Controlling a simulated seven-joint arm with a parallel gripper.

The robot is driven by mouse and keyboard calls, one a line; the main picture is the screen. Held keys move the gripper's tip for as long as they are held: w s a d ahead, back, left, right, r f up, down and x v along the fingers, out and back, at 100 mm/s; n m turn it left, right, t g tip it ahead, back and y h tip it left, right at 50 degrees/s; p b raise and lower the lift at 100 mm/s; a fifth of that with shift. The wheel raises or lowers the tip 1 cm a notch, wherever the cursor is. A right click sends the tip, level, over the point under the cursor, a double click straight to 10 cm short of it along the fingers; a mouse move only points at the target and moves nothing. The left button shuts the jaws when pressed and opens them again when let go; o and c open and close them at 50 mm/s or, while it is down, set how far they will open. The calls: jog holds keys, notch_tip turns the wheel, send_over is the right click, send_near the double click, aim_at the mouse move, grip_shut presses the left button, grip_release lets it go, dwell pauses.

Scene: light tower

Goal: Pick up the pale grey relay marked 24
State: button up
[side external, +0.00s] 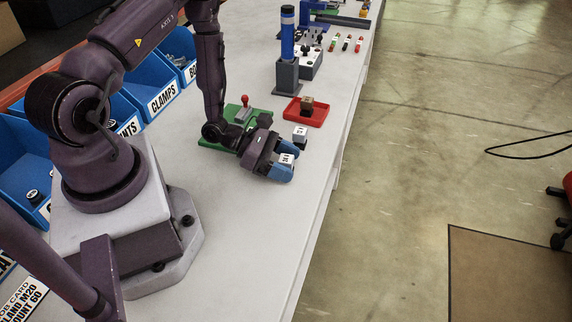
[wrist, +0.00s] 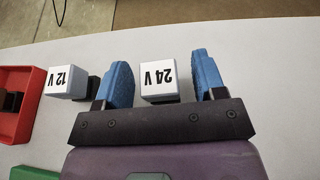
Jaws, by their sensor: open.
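The pale grey relay marked 24 V (wrist: 158,80) stands on the table between the two blue fingers of my gripper (wrist: 165,82) in the wrist view. The fingers are open, with a gap showing on each side of the relay. In the side external view the relay (side external: 286,158) shows between the fingers of my gripper (side external: 283,167), low over the table. A second pale grey relay, marked 12 V (wrist: 66,80), stands just outside the left finger in the wrist view. In the side external view it (side external: 300,133) stands behind my gripper.
A red tray (side external: 318,113) holding a brown block (side external: 307,105) lies beyond the relays. A green plate (side external: 222,140) lies beside my wrist. A grey stand with a blue cylinder (side external: 287,35) rises farther back. The table is clear toward the front edge.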

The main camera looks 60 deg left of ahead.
jog(key=c, duration=1)
jog(key=shift+r, duration=0.1)
